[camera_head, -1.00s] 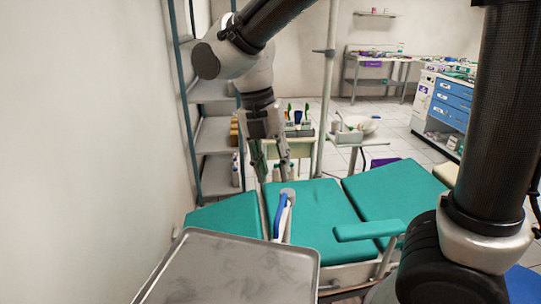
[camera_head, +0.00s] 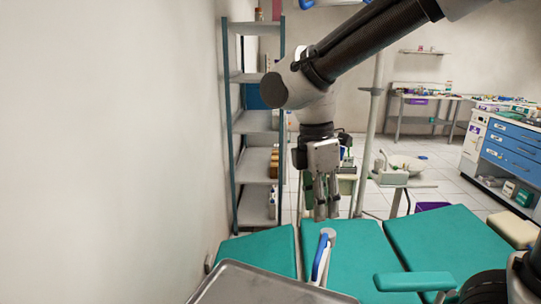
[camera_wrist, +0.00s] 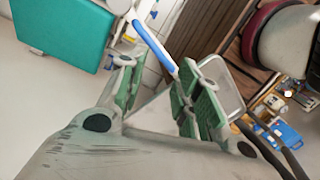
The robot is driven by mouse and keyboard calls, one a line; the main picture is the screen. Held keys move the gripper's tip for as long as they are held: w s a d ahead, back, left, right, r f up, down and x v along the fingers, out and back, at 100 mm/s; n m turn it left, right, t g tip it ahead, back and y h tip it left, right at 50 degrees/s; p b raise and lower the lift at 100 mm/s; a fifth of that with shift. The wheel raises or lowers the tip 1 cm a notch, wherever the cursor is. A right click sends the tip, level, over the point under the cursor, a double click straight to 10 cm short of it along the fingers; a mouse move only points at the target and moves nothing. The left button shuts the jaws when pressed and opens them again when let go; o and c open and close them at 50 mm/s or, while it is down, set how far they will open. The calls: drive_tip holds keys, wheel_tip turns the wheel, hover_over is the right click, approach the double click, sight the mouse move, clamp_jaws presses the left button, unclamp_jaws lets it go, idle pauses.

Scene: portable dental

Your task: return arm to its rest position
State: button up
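My gripper (camera_head: 326,214) hangs with its fingers pointing down above the teal dental chair (camera_head: 262,250) in the head view. It appears apart from the chair. In the wrist view, its two green-padded fingers (camera_wrist: 158,92) stand apart, with nothing held between them. A blue-and-white handle-like part (camera_head: 321,258) stands up at the chair's near side, below the fingers in the head view. In the wrist view the blue-and-white part (camera_wrist: 155,45) shows beyond the gap between the fingers.
A metal tray (camera_head: 270,285) is at the bottom of the head view, close to the chair. A shelf rack (camera_head: 257,122) stands along the left wall behind my gripper. A pole (camera_head: 372,130) rises behind the chair. Blue drawers (camera_head: 512,152) are far right, with open tiled floor before them.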

drive_tip(key=s+d+r+m+t, duration=0.1)
drive_tip(key=s+d+m, duration=0.1)
drive_tip(key=d+m, duration=0.4)
drive_tip(key=s+d+r+m+t+y, duration=0.1)
drive_tip(key=s+d+r+m+t, duration=0.1)
drive_tip(key=d+m, duration=0.5)
drive_tip(key=s+d+r+m+t, duration=0.1)
drive_tip(key=s+d+m+t, duration=0.1)
drive_tip(key=s+d+m, duration=0.2)
drive_tip(key=d+m, duration=0.3)
drive_tip(key=d, duration=0.5)
drive_tip(key=shift+s+r, duration=0.15)
drive_tip(key=shift+r, duration=0.15)
